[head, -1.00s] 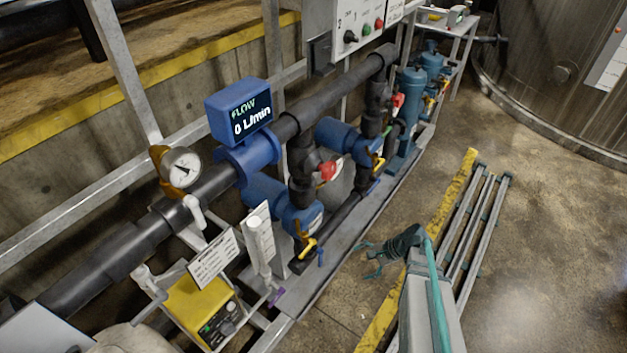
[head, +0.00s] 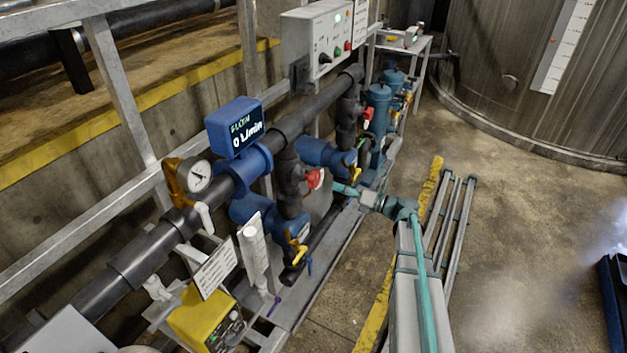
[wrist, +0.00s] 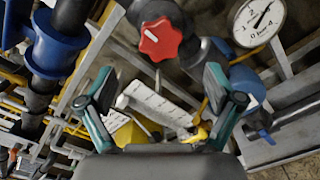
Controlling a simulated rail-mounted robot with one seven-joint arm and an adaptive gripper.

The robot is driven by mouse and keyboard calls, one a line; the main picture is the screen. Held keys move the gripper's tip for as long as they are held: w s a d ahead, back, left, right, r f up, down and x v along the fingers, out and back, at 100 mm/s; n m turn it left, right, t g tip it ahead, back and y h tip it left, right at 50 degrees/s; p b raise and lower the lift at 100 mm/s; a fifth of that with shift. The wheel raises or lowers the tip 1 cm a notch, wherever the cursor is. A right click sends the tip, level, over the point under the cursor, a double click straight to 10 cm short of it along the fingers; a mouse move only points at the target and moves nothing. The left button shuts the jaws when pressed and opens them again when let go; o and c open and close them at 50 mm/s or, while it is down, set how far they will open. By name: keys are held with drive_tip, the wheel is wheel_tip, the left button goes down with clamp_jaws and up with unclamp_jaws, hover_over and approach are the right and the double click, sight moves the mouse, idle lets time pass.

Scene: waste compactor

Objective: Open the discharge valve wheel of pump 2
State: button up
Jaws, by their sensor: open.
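Two red valve wheels show on the dark pipework in the head view: a nearer wheel (head: 315,178) and a farther wheel (head: 366,116). I cannot read which one belongs to pump 2. My gripper (head: 338,188) is just right of the nearer wheel, apart from it as far as I can tell. In the wrist view a lobed red wheel (wrist: 160,40) faces me, beyond and above the gap between my fingertips (wrist: 160,78). The fingers are spread wide with nothing held. Blue pump bodies (head: 252,208) sit beside the pipes.
A blue flow display (head: 235,127) reads 0 L/min. A pressure gauge (head: 199,176), a yellow box (head: 204,320), yellow-handled valves (head: 297,254) and a grey control box (head: 318,45) crowd the rig. Floor right of the yellow line (head: 378,318) is largely clear beyond the rails (head: 455,225).

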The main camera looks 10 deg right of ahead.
sight(317, 181)
drive_tip(key=p+x, duration=0.3)
drive_tip(key=x, duration=0.7)
drive_tip(key=c, duration=1.1)
drive_tip(key=shift+f, duration=0.1)
drive_tip(key=shift+c, duration=0.2)
drive_tip(key=shift+n+b, duration=0.3)
drive_tip(key=shift+b, duration=0.15)
